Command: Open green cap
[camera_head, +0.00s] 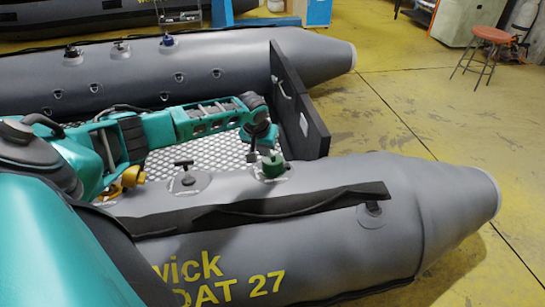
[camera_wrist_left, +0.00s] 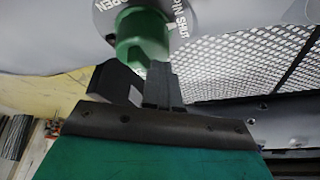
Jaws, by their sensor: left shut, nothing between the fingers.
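The green cap (camera_head: 273,166) sits on a round fitting on top of the near grey boat tube (camera_head: 330,178). In the left wrist view the green cap (camera_wrist_left: 142,38) is at the top, in a grey ring with white lettering, "OPEN" among it. My left gripper (camera_head: 252,157) is just left of the cap in the head view. In the left wrist view its dark fingertips (camera_wrist_left: 140,76) lie just below the cap. The gripper is shut and holds nothing. Whether the fingertips touch the cap I cannot tell. My right gripper is not in view.
A black valve (camera_head: 186,178) stands on the same tube, left of the cap. A dark upright board (camera_head: 300,110) is behind the cap. The far tube (camera_head: 140,82) runs across the back. Yellow floor (camera_head: 430,115) is open at right, with a red stool (camera_head: 490,36).

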